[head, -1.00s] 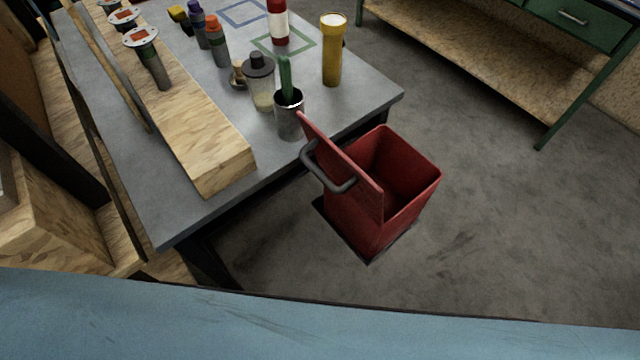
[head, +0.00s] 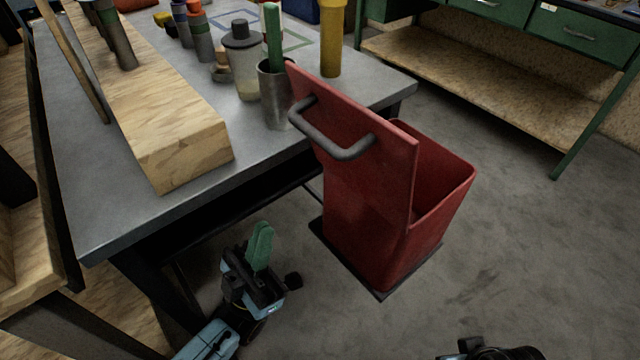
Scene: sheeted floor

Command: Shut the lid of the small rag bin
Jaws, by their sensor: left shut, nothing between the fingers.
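The small red rag bin (head: 365,235) stands on a dark base on the floor, just right of the grey table. Its lid (head: 372,125) is open, standing steeply up on the bin's near left side. A dark bar handle (head: 335,150) is on the lid face turned toward me. The bin's opening shows to the right behind the lid. My left gripper (head: 262,236), with green fingers, is shut and empty, left of the bin and apart from it, near the table's front edge. A dark part of my right arm (head: 490,352) shows at the bottom edge; its fingers cannot be made out.
The grey table (head: 110,215) holds a wooden beam (head: 185,150), a metal cup (head: 275,110) close to the lid, a jar (head: 243,70) and a yellow flashlight (head: 332,40). A green-framed workbench (head: 480,90) stands at the back right. The floor (head: 540,240) right of the bin is clear.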

